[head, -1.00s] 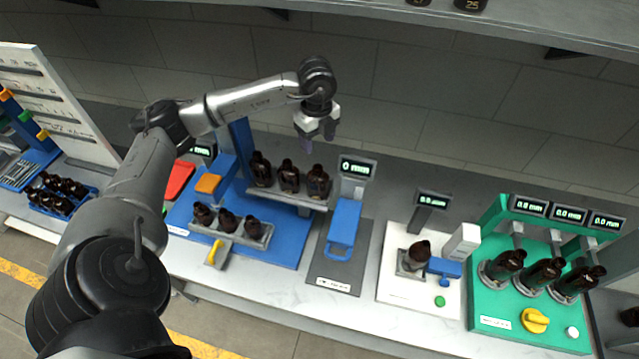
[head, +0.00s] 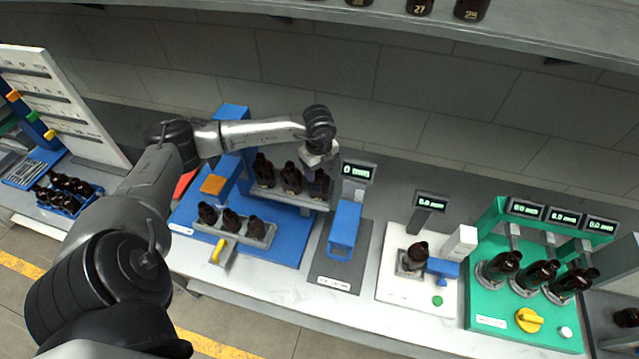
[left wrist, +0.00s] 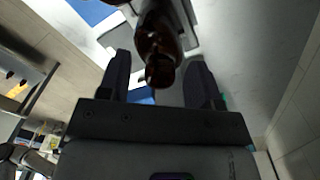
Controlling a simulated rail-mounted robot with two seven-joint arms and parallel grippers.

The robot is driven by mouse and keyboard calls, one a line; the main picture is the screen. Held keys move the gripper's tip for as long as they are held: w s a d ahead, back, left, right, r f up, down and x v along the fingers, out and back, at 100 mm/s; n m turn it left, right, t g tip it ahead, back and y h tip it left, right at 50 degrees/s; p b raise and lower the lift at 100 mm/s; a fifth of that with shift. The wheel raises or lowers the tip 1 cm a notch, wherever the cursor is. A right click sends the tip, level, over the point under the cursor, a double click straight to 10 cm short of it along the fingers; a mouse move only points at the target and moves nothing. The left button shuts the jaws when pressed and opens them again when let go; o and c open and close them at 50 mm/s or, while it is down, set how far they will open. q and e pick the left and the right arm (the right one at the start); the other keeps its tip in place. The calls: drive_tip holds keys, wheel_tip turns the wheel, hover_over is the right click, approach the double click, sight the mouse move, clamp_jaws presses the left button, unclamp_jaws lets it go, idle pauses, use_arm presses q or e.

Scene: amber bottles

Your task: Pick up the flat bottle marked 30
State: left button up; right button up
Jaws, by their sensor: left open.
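My left gripper (head: 320,168) is open just above the rightmost of three amber bottles (head: 319,188) on the raised grey shelf of the blue stand. In the left wrist view that amber bottle (left wrist: 157,48) shows its cap and shoulder between the two open fingers (left wrist: 160,85), with a gap on each side. The other two shelf bottles (head: 263,170) (head: 291,178) stand to its left. Three more bottles (head: 230,220) stand in the lower grey tray. I cannot read a 30 on any bottle, nor tell which one is flat. My right gripper is not in view.
A grey station with a blue holder (head: 344,226) and a display (head: 357,171) stands close to the right. Further right are a white station (head: 395,284) with one bottle and a green station (head: 488,321) with three. An overhead shelf holds bottles marked 27 (head: 419,7) and 25 (head: 470,9).

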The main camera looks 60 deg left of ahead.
use_arm(q)
drive_tip(key=shift+f, duration=0.2)
drive_tip(key=shift+c, duration=0.3)
clamp_jaws()
